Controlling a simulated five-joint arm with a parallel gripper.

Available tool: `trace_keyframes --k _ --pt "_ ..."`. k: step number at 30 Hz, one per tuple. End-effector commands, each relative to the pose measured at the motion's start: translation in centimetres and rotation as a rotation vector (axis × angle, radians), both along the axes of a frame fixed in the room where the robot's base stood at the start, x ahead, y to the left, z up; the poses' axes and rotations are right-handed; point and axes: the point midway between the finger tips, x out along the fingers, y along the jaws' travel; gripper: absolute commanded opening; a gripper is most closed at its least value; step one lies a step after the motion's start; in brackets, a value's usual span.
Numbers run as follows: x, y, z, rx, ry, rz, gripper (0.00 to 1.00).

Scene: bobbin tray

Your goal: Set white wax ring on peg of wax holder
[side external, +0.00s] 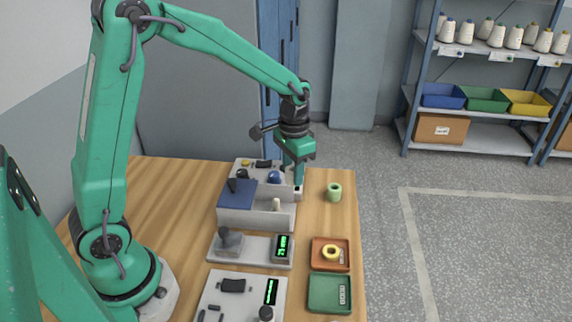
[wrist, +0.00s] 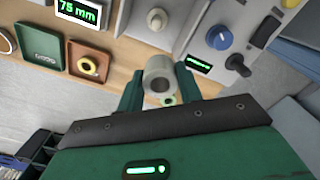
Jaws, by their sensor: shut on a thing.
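My gripper (wrist: 160,92) is shut on the white wax ring (wrist: 148,82), a short pale tube with its open end facing the wrist camera. In the side view my gripper (side external: 298,182) points down over the right rear of the grey machine, and the ring is too small there to make out. A cream upright peg (side external: 276,204), apparently that of the wax holder, stands in the grey box (side external: 250,218). It also shows in the wrist view (wrist: 157,18), apart from the held ring.
A pale green ring (side external: 334,191) stands on the wooden table to the right. An orange tray (side external: 317,262) holds a yellow ring (side external: 331,253), with a green tray (side external: 318,300) in front. A blue lid (side external: 237,194) and a blue knob (side external: 274,177) are near the peg.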

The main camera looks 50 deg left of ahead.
Motion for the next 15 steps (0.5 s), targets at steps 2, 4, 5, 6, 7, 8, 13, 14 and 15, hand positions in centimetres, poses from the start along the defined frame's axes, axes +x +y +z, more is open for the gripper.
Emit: trace_keyframes --k 2,4,5,6,7,8,13,14,15 --pt "-1.5 0.5 -0.1 0.000 0.000 0.002 0.14" --pt "-2.4 0.7 -0.3 0.000 0.000 0.002 0.14" --pt "-2.8 0.8 -0.3 0.000 0.000 0.002 0.14" --pt "-3.2 0.9 -0.4 0.000 0.001 0.001 0.14" --pt "-3.5 1.0 -0.5 0.000 0.000 0.001 0.14" --pt "-3.7 1.1 -0.5 0.000 -0.001 0.001 0.14" --pt "-4.4 1.3 -0.7 0.000 0.000 0.001 0.14" --pt "-4.5 1.3 -0.7 0.000 0.000 0.000 0.14" --pt "-4.5 1.3 -0.7 0.000 0.000 0.000 0.14"
